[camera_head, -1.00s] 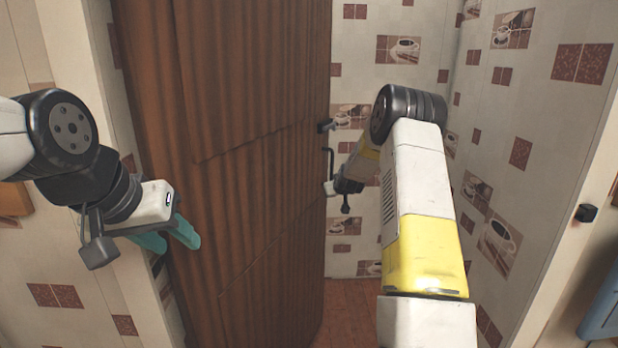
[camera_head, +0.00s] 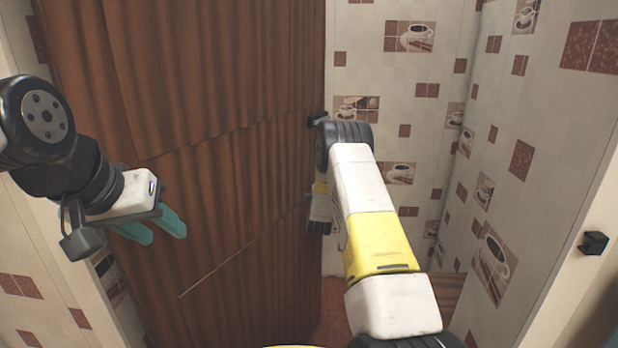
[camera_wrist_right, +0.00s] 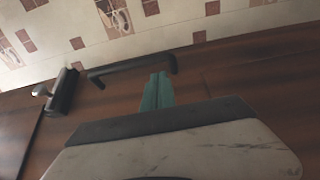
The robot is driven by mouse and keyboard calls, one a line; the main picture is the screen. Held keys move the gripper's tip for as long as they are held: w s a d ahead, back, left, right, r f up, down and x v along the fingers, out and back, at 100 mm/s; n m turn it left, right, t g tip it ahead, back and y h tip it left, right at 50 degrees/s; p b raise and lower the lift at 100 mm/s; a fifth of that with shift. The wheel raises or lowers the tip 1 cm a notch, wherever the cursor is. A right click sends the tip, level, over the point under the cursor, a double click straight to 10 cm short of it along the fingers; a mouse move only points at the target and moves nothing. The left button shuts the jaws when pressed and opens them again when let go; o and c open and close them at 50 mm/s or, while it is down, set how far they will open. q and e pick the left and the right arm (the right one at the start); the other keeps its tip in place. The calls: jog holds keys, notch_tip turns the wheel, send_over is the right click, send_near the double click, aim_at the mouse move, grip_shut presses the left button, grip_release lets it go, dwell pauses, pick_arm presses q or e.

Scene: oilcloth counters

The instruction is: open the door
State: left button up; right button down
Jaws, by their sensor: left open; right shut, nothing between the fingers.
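The brown wood-grain door (camera_head: 230,100) fills the left and middle of the head view. It stands ajar, with a tiled wall and some floor showing past its right edge. In the right wrist view the door (camera_wrist_right: 235,65) carries a black bar handle (camera_wrist_right: 132,68) and a small lock fitting (camera_wrist_right: 62,92). My right gripper (camera_wrist_right: 157,90) is shut, its teal fingers close to one end of the handle; I cannot tell whether they touch it. In the head view its fingers are hidden by my arm. My left gripper (camera_head: 164,228) is open and empty in front of the door.
A tiled wall (camera_head: 510,110) with coffee-cup pictures runs behind and right of the opening. A pale door frame (camera_head: 570,250) with a black latch piece (camera_head: 594,243) stands at right. Reddish floor (camera_head: 333,322) shows low in the gap.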

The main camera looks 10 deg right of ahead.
jog(key=shift+x, duration=2.25)
jog(key=s+d+m+h, duration=0.1)
jog(key=s+d+h, duration=0.1)
jog(key=s+d, duration=0.4)
jog(key=s, duration=0.3)
jog(key=shift+d+m+g+h, duration=0.25)
jog(key=shift+m+g+h, duration=0.05)
jog(key=shift+m+g, duration=0.1)
jog(key=shift+s, duration=0.15)
